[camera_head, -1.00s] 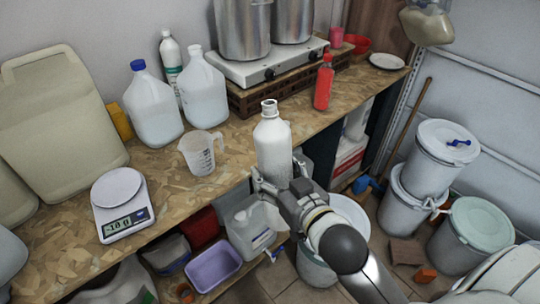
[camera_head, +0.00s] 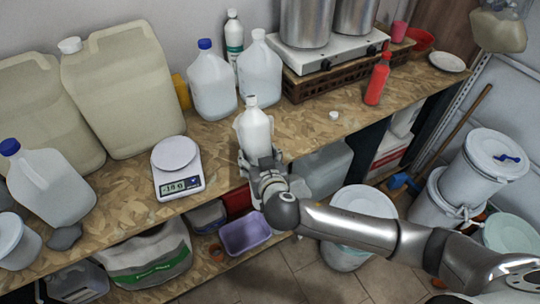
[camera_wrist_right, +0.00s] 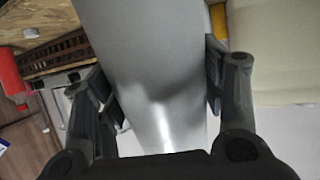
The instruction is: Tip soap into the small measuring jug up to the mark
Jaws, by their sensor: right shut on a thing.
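My right gripper (camera_head: 258,163) is shut on the lower part of a white soap bottle (camera_head: 252,128), which is close to upright in front of the counter's middle. In the right wrist view the bottle (camera_wrist_right: 155,70) fills the space between the two fingers (camera_wrist_right: 155,90). The small measuring jug does not show now; it may be hidden behind the bottle and gripper. The kitchen scale (camera_head: 176,165) stands on the counter to the left of the bottle, its digits too small to read surely. My left gripper is not in view.
Clear jugs (camera_head: 212,85) and large canisters (camera_head: 122,90) stand along the back wall. A small white cap (camera_head: 333,115) lies on the counter (camera_head: 310,130), and a red bottle (camera_head: 377,80) stands farther right. A purple tub (camera_head: 245,235) is below.

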